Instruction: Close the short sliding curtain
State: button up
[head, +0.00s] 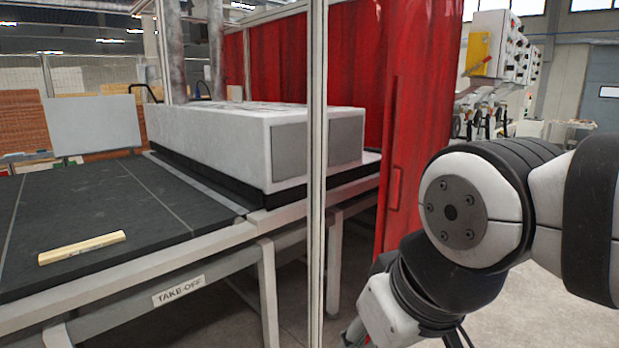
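A red curtain (424,85) hangs in folds right of the middle in the head view, from the top edge down beside the table. A narrow red vertical bar (396,130), like a handle, is on its near face. More red curtain (350,60) hangs behind the machine, further left. I cannot tell which part is the short curtain. My arm is in front at the right and hides the near curtain's lower right part. My wrist reaches down to the bottom edge, below the bar and apart from it in the picture. My gripper's fingers are out of view.
A pale vertical post (317,180) stands in front, left of the curtain. A black-topped take-off table (90,205) bears a yellowish strip (82,247) and a white machine housing (220,145). Equipment (495,75) stands behind at the right. Some floor shows between post and curtain.

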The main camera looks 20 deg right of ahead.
aim_at(422, 33)
jog(key=z, duration=1.1)
jog(key=i+l+z, duration=0.2)
jog(key=i, duration=1.3)
jog(key=i+j+z, duration=0.25)
jog(key=i, duration=1.2)
